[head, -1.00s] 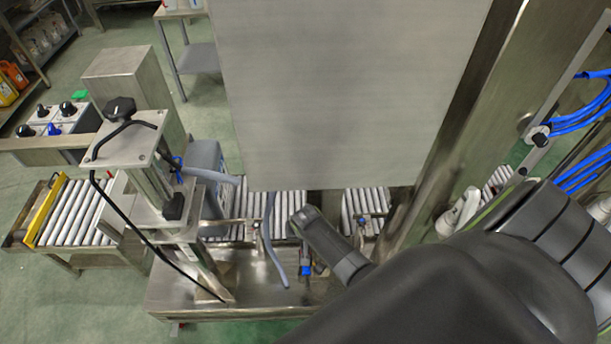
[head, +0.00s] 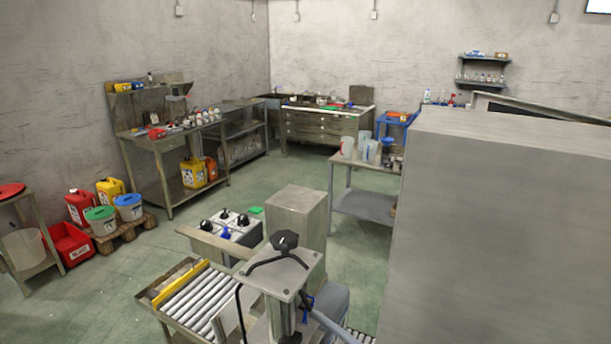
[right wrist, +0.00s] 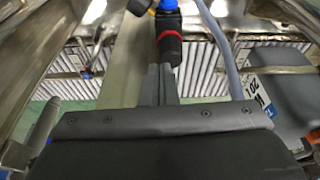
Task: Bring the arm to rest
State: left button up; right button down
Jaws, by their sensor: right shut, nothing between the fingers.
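My right gripper (right wrist: 158,74) shows in the right wrist view, with its two grey fingers together and nothing between them. A black fitting with a red ring (right wrist: 169,46) and a blue part above it lies just beyond the fingertips in the picture. I cannot tell how far it is from the fingers. A grey hose (right wrist: 216,38) runs down to the right of it. Neither arm shows in the head view now, and my left gripper is in no view.
In the head view a metal stand with a black knob (head: 285,241) rises beside a roller conveyor (head: 205,305). A large grey panel (head: 490,230) blocks the right side. A control box (head: 228,226) stands behind the conveyor. Green floor (head: 130,270) is open at left.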

jog(key=s+d+f+n+g+b, duration=0.1)
jog(key=s+f+n+b, duration=0.35)
jog(key=s+f, duration=1.45)
jog(key=s+f+b, duration=0.2)
jog(key=s+f, duration=0.1)
jog(key=s, duration=0.5)
jog(key=s+f+b, duration=0.2)
jog(key=s+f, duration=0.2)
jog(key=s, duration=0.4)
jog(key=shift+s+d+f+g+y, duration=0.2)
jog(key=shift+s+d+g+y, duration=0.1)
jog(key=shift+s+d, duration=0.1)
